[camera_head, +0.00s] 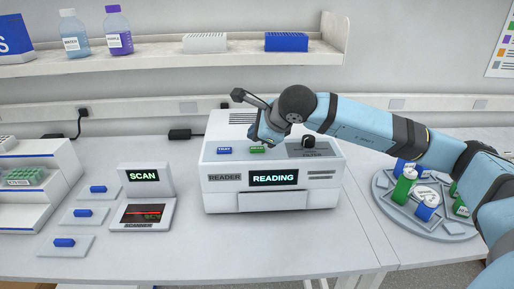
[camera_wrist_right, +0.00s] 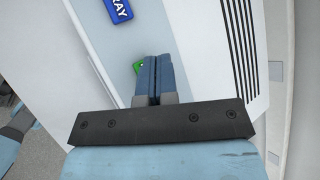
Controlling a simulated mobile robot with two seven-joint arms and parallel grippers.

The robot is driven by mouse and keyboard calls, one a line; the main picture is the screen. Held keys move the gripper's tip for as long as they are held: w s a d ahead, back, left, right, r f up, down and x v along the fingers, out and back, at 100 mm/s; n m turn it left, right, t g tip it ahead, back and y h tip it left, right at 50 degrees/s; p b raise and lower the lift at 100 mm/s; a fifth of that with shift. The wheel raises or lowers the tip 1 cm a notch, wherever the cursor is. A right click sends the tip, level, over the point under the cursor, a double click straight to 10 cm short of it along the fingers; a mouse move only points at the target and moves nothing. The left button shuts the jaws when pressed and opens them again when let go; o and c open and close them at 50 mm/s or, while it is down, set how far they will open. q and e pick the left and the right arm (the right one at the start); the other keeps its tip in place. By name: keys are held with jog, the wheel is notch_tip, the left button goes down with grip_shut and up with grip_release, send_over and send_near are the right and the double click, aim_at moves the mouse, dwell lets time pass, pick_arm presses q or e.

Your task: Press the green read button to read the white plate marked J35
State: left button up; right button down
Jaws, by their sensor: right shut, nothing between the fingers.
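The white reader (camera_head: 225,170) stands in the middle of the bench, and its front display (camera_head: 273,177) shows "READING". The green button (camera_head: 257,149) is on its top, right of a blue button (camera_head: 224,151). My right gripper (camera_head: 257,142) points down at the green button, its fingers shut and empty. In the right wrist view the closed fingertips (camera_wrist_right: 152,62) partly cover the green button (camera_wrist_right: 138,66); I cannot tell whether they touch it. The blue button, lettered "TRAY" (camera_wrist_right: 118,9), is beyond them. No white plate marked J35 is in view.
A scanner (camera_head: 145,214) with a "SCAN" screen stands left of the reader. Small pads with blue pieces (camera_head: 97,189) lie farther left. A round grey carousel (camera_head: 395,208) with bottles stands at the right, beneath my right arm. A shelf (camera_head: 160,57) runs above.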

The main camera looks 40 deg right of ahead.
aim_at(256, 149)
jog(key=shift+r+p, duration=0.7)
jog(key=shift+r, duration=1.55)
